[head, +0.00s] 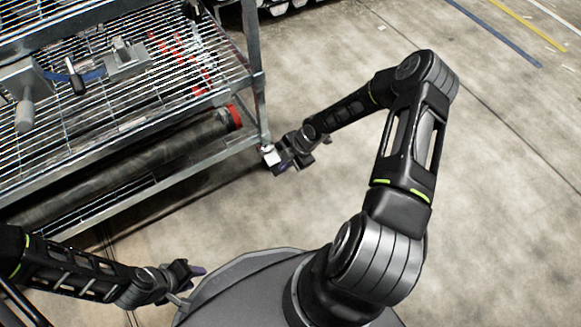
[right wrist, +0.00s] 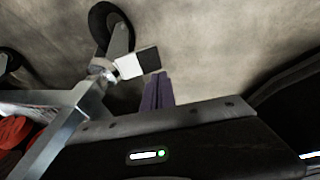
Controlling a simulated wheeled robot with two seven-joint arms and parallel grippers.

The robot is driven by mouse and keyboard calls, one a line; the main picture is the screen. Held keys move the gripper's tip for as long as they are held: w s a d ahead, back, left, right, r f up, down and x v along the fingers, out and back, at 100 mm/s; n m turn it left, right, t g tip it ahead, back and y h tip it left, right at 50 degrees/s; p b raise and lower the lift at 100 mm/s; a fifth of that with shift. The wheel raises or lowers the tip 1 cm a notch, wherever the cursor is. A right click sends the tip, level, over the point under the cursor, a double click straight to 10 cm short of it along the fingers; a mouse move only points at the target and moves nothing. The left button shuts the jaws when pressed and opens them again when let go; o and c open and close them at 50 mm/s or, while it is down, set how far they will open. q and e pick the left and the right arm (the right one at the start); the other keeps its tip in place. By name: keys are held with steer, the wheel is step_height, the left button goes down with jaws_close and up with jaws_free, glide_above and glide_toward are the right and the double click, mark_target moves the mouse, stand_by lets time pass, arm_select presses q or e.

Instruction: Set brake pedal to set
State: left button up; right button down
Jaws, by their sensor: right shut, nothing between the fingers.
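The brake pedal (right wrist: 130,67) shows in the right wrist view as a small white and black tab. It juts out from the caster at the foot of the cart's metal corner post. The dark caster wheel (right wrist: 118,38) is behind it. My right gripper (right wrist: 157,90) has its purple fingers shut with nothing between them, close beside the pedal; I cannot tell whether they touch. In the head view the right gripper (head: 278,164) is low at the cart's near right corner. My left gripper (head: 190,272) is away from the cart, beside my base; its jaw opening is unclear.
The wire-shelf cart (head: 258,100) stands at the left, with clamp-like tools (head: 125,62) on its upper shelf and a long dark tube (head: 170,150) below. A red object (right wrist: 18,135) shows in the right wrist view. The concrete floor (head: 510,200) at right is clear.

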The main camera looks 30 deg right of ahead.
steer(key=s+p+v, duration=0.1)
steer(key=p+v, duration=0.2)
steer(key=v, duration=0.6)
steer(key=shift+s+p, duration=0.3)
steer(key=shift+s, duration=0.15)
steer(key=shift+f, duration=0.1)
